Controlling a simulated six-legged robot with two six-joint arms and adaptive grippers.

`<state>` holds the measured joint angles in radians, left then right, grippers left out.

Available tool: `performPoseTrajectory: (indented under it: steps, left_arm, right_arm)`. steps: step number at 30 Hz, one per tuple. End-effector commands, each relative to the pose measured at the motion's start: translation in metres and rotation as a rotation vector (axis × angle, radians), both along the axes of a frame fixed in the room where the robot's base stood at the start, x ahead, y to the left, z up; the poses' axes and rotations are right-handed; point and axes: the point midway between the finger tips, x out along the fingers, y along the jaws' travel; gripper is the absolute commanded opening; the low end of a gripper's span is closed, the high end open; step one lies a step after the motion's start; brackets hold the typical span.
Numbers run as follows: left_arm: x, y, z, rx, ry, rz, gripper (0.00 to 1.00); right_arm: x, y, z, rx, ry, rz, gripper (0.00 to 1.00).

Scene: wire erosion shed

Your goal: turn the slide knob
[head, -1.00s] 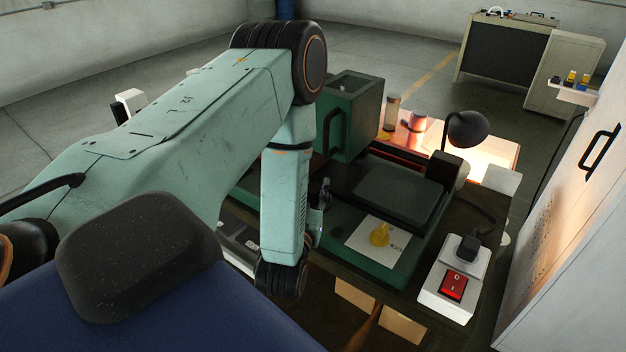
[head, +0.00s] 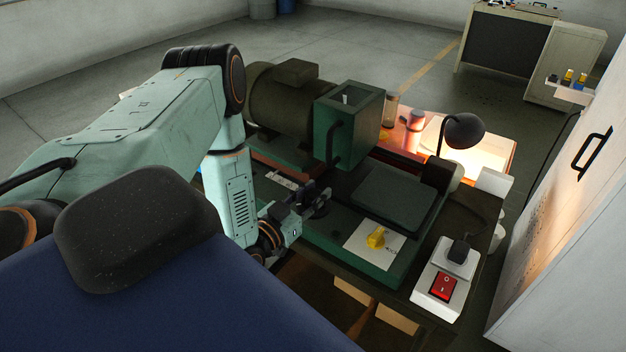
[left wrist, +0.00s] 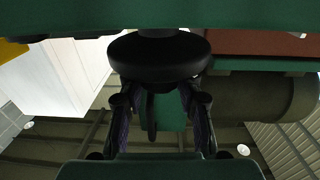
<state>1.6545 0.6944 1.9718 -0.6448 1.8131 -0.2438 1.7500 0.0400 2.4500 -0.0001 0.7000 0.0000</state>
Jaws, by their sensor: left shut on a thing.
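A dark round knob (left wrist: 158,55) sits on the green machine (head: 385,267) and shows large in the left wrist view. My left gripper (head: 312,200) is at the near side of the machine, left of the flat dark plate. In the left wrist view its two fingers (left wrist: 160,95) come up on either side of the knob and are shut on it. In the head view the fingers mostly hide the knob. A yellow knob (head: 376,238) stands on a white label plate at the machine's near right corner, apart from the gripper. My right gripper is not in view.
A white box with a red switch (head: 443,287) is at the right front. A black lamp (head: 465,130) stands behind it. A green upright housing (head: 347,125) and motor (head: 290,97) rise behind the gripper. A pale cabinet (head: 560,230) borders the right.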

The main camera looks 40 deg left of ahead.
Motion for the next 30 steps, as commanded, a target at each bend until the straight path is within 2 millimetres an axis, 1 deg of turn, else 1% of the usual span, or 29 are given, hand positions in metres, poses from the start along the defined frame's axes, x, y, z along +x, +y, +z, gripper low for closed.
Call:
performPoseTrajectory:
  steps: [9, 30]
  left_arm:
    - [-0.0009, 0.0007, -0.0017, 0.001, 0.006, -0.135, 0.01]
    - [-0.0006, -0.0006, -0.0027, 0.003, 0.009, -0.447, 0.01]
  right_arm:
    - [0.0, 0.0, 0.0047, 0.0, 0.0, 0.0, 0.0]
    - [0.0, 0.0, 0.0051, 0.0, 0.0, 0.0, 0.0]
